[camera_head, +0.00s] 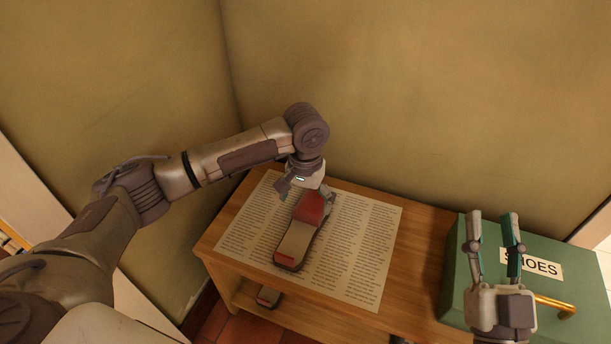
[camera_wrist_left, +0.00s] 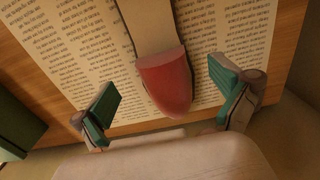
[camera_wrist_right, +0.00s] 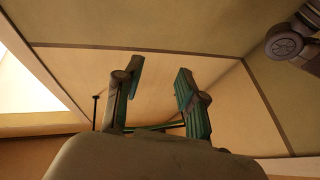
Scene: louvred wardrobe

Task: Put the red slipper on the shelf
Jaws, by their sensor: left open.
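The red slipper (camera_head: 299,237) has a red toe and a tan insole. It lies on a printed newspaper sheet (camera_head: 365,245) on top of a wooden bench (camera_head: 420,240), toe toward the back wall. My left gripper (camera_head: 308,195) is at the toe end, fingers apart. In the left wrist view the red toe (camera_wrist_left: 166,82) lies between the open fingers, with a gap on each side. A lower shelf (camera_head: 300,323) shows under the bench top, and part of another slipper (camera_head: 268,297) is on it. My right gripper (camera_head: 492,222) is open and empty, above a green box.
Walls close in behind and left of the bench. The newspaper around the slipper is clear.

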